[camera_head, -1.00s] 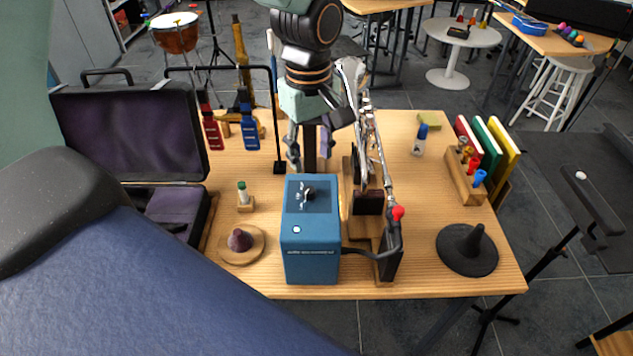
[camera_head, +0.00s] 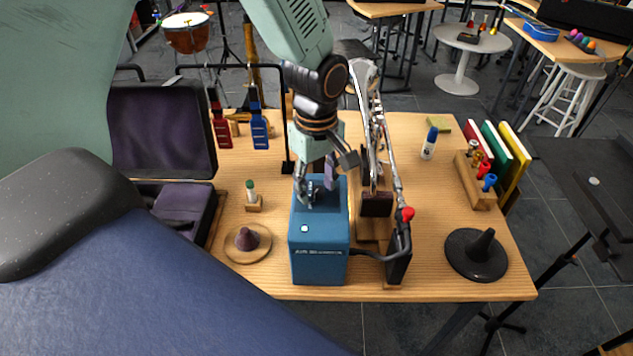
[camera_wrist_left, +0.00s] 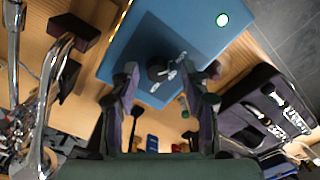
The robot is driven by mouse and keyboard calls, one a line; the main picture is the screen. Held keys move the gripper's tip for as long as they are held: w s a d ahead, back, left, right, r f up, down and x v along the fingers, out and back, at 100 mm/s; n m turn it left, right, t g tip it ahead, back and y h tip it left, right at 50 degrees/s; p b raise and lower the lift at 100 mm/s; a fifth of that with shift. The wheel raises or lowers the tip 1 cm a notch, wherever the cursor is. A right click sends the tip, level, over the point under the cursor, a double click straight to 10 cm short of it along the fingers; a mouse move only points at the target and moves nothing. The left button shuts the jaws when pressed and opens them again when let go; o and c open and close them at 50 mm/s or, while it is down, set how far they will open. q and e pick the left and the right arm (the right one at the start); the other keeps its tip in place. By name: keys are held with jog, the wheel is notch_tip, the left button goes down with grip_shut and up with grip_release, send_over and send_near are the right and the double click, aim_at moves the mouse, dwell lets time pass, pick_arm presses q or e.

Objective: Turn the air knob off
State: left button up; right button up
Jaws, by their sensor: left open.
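The blue air box (camera_head: 318,248) stands near the front of the wooden table, with a lit round indicator on its top. In the head view, my left gripper (camera_head: 318,190) is low over the back of the box top and hides most of the knob. In the left wrist view, the black air knob (camera_wrist_left: 157,70) shows on the blue box (camera_wrist_left: 185,35), with silver marks beside it. My left gripper (camera_wrist_left: 166,80) is open there, with one finger on each side of the knob. I cannot tell whether a finger touches it. My right gripper is not seen.
A silver wind instrument (camera_head: 378,150) on a wooden stand is close right of the box, with a red-tipped end (camera_head: 407,214). A black hose runs from the box to it. A round wooden stand (camera_head: 248,257) and open case (camera_head: 165,135) are left. A black cone stand (camera_head: 476,262) is right.

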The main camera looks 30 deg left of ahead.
pick_arm(q)
jog(key=shift+w+d, duration=0.2)
jog(key=c, duration=0.4)
jog(key=shift+s+a, duration=0.1)
jog(key=shift+s, duration=0.05)
jog(key=c, duration=0.5)
grip_shut()
jog(key=shift+r+m+p, duration=0.1)
jog(key=shift+m+p, duration=0.5)
jog(key=shift+p, duration=0.25)
jog(key=m+p, duration=0.6)
jog(key=m, duration=0.1)
jog(key=shift+m+p, duration=0.3)
jog(key=shift+p, duration=0.1)
jog(key=shift+m+p, duration=0.8)
jog(key=shift+m, duration=0.6)
